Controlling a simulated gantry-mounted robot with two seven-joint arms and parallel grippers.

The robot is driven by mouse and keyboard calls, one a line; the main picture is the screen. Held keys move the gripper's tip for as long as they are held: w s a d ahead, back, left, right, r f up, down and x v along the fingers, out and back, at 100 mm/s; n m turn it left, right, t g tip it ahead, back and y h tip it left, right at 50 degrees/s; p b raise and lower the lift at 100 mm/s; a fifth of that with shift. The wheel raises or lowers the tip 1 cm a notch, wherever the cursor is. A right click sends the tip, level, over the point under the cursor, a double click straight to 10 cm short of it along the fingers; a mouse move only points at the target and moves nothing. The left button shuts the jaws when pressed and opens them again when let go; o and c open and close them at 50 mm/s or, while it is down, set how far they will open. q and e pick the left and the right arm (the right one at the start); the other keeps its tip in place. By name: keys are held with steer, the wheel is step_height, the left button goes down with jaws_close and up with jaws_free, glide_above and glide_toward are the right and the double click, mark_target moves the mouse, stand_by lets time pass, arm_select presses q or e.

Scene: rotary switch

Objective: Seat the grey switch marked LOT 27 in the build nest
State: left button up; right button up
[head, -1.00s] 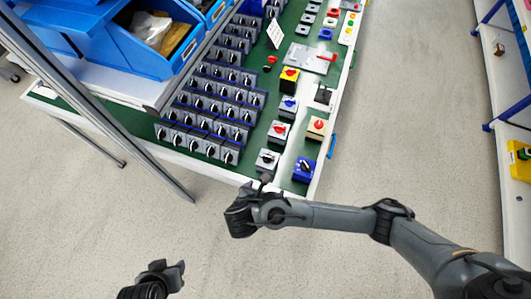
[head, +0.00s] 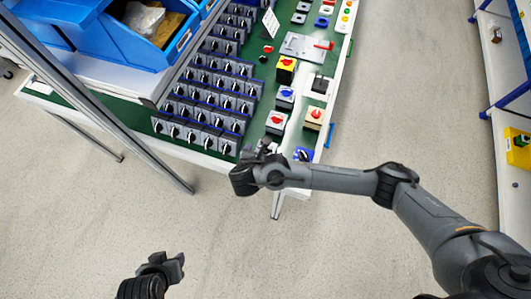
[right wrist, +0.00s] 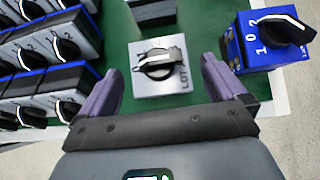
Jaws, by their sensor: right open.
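A grey square switch (right wrist: 158,82) with a black knob and white pointer stands on the green mat. Its side print reads LOT; the rest is not legible. In the right wrist view it lies between and just beyond the two spread fingers of my right gripper (right wrist: 162,72), which is open and empty. In the head view my right gripper (head: 266,150) hides this switch at the table's front edge. A grey metal fixture with a red handle (head: 304,46), perhaps the build nest, lies farther back. My left gripper (head: 170,265) hangs over the floor, away from the table.
A blue switch (right wrist: 265,40) stands close right of the grey one. Rows of grey-and-blue switches (head: 205,115) stand on the left. Red, blue and yellow switches stand behind. Blue bins (head: 150,40) sit on a shelf at the upper left.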

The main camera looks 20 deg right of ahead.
steer(key=shift+x, duration=1.6)
steer(key=shift+s, duration=0.1)
steer(key=c, duration=1.2)
